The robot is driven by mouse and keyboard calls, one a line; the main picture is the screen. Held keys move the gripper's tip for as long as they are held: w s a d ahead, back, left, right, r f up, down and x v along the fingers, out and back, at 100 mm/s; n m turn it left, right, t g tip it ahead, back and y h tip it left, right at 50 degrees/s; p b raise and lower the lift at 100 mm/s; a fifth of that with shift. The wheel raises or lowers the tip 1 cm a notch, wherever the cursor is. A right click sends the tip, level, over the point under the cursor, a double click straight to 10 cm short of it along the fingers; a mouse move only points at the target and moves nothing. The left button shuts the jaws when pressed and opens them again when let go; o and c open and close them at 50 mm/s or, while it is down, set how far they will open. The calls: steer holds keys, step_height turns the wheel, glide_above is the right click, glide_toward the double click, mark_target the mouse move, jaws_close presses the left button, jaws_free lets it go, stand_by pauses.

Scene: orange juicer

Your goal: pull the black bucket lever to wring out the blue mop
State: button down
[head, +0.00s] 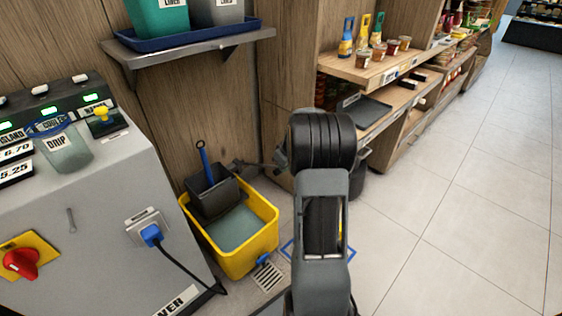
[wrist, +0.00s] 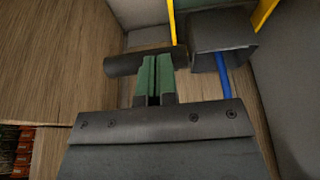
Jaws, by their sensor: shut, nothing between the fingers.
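The yellow bucket (head: 262,236) stands on the floor with greyish water in it and a black wringer (head: 206,205) at its back left. The blue mop (head: 205,161) stands tilted in the wringer; only its handle shows. In the wrist view the black lever (wrist: 122,66) is a thick dark bar left of the wringer (wrist: 222,33) and the blue mop handle (wrist: 222,77). My gripper (wrist: 154,60) is shut, its green fingertips overlapping the lever's middle. Whether they touch it I cannot tell. In the head view my gripper (head: 264,166) is small, right of the wringer.
The grey juicer machine (head: 120,195) with a plugged blue cable stands left of the bucket. Wooden wall panels are close behind it. A metal shelf (head: 185,45) hangs above. Wooden store shelves (head: 385,70) stand right of my arm. The tiled floor at right is clear.

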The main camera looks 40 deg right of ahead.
steer(key=shift+s+f+b, duration=0.25)
steer(key=shift+s+f, duration=0.2)
steer(key=shift+f, duration=0.25)
steer(key=shift+s+f+b, duration=0.25)
steer(key=shift+s+f, duration=0.15)
steer(key=shift+f, duration=0.3)
steer(key=s+p+v, duration=0.2)
steer(key=p+v, duration=0.4)
steer(key=v, duration=0.7)
steer(key=shift+s+d, duration=0.2)
steer(key=shift+d, duration=0.05)
